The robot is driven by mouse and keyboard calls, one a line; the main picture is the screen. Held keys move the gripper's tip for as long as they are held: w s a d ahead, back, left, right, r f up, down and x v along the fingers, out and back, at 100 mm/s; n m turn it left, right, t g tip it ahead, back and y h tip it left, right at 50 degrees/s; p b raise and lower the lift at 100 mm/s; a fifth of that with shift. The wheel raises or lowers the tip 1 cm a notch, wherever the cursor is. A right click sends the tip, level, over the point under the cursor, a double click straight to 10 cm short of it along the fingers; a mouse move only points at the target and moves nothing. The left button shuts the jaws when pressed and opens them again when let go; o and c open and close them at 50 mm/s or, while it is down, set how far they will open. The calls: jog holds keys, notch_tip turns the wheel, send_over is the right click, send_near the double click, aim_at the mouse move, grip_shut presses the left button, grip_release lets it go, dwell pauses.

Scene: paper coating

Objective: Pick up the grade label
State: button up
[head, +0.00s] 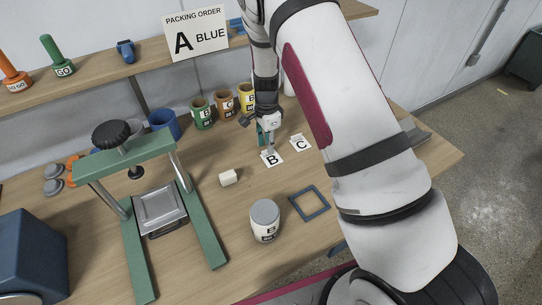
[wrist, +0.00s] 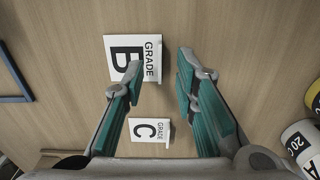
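A white grade label marked B (head: 271,158) stands on the wooden table below my gripper (head: 265,140). In the wrist view the B label (wrist: 122,58) lies mostly left of my gripper (wrist: 161,72), with its raised "GRADE" edge between the two fingertips. My gripper is open and empty, its green-padded fingers apart. A second grade label, marked C (head: 300,143), is to the right in the head view and also shows in the wrist view (wrist: 148,131), between the fingers' bases. I cannot tell if a finger touches the B label.
The packing order sign (head: 196,35) reads "A BLUE". Several coloured cups stand behind the labels, including a green one (head: 202,113).

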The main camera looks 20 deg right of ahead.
jog(key=shift+f, duration=1.1)
grip_shut()
jog(key=shift+r, duration=0.1)
